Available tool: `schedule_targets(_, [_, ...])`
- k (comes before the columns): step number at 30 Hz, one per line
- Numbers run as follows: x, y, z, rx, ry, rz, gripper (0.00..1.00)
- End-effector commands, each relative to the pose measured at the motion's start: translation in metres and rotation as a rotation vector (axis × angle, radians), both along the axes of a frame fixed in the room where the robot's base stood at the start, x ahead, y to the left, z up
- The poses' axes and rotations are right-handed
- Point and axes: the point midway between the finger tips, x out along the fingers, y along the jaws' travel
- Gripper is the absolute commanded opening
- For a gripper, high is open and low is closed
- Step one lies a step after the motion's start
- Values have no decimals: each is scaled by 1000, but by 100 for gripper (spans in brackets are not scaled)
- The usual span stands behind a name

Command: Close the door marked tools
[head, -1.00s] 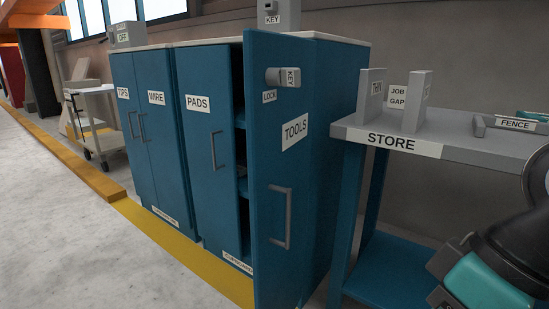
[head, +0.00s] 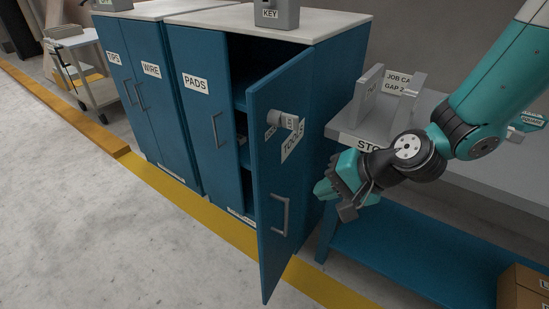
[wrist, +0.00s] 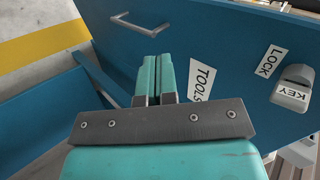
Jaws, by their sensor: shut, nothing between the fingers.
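The blue door marked TOOLS (head: 262,165) stands ajar, swung out from the cabinet on its right side, with its outer face towards me. It carries a bar handle (head: 280,215) and a lock with a grey key (head: 288,122). My gripper (head: 323,188) is just right of the door, in front of its outer face. In the wrist view its shut, empty fingers (wrist: 156,72) point at the door face (wrist: 215,40), between the handle (wrist: 138,26) and the TOOLS label (wrist: 202,80). I cannot tell whether they touch it.
The PADS door (head: 200,105) stands left of the opening, with shelves showing dark inside the cabinet. The STORE bench (head: 480,165) is close on the right, under my arm. A cardboard box (head: 520,292) sits lower right. The floor (head: 110,220) in front is clear.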

Motion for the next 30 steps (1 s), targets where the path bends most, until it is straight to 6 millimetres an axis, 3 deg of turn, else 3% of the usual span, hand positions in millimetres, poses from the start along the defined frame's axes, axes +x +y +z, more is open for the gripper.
schedule_targets(2, [5, -2, 6, 17, 15, -45, 0])
schedule_targets(8, [13, 6, -8, 30, 19, -70, 0])
schedule_targets(21, [45, 63, -69, 29, 17, -65, 0])
schedule_targets(30, [63, 93, -66, 30, 15, -68, 0])
